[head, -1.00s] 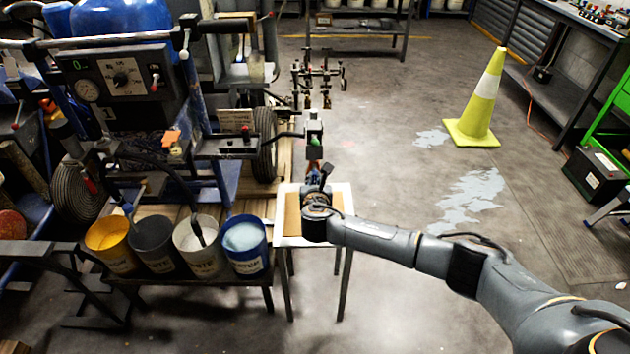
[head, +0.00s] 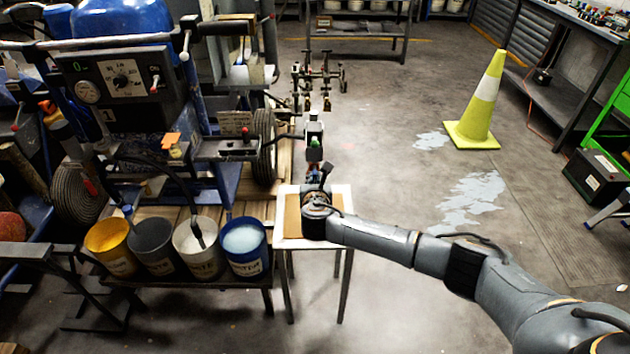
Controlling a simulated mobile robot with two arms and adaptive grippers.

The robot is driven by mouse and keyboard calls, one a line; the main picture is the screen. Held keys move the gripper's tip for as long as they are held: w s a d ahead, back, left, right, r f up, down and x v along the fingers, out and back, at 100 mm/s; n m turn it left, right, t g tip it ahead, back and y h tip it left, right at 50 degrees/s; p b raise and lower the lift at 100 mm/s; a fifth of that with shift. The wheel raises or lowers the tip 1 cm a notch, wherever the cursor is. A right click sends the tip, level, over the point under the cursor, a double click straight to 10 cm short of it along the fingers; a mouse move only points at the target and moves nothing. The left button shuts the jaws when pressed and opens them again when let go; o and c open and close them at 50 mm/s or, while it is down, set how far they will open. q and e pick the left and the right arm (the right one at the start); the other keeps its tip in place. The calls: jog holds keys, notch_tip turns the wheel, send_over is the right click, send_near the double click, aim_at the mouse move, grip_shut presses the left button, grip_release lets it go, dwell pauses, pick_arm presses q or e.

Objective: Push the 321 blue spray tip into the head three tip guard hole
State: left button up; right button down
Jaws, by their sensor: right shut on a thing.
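My right gripper (head: 314,176) reaches over the small white-framed table, pointing away from me, just below a spray head (head: 314,140) with green and pale parts. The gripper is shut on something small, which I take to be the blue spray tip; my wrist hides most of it. More spray heads (head: 312,88) hang on the striper's bar farther back. The tip guard hole is too small to make out, and I cannot tell which head is number three. I cannot tell whether the tip touches the guard. My left gripper is not in view.
The small table (head: 342,228) stands under my right wrist. Several paint buckets (head: 245,247) stand on a low bench to its left. The striper's control box (head: 125,78) is at the upper left. A yellow cone (head: 483,105) stands at the right, with open floor between.

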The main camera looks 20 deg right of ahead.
aim_at(315, 175)
jog(key=shift+w+d+b, duration=0.3)
jog(key=shift+w+b, duration=0.05)
jog(key=shift+w, duration=0.55)
jog(key=c, duration=1)
grip_release()
jog(key=shift+c, duration=0.2)
jog(key=shift+p+v, duration=0.8)
jog(key=shift+p, duration=0.25)
jog(key=p+v, duration=0.4)
jog(key=shift+s+a+r+p, duration=0.1)
jog(key=shift+r+p, duration=0.1)
jog(key=shift+p, duration=0.15)
jog(key=shift+s+a+p, duration=0.1)
jog(key=shift+s+p, duration=0.25)
jog(key=shift+s, duration=0.15)
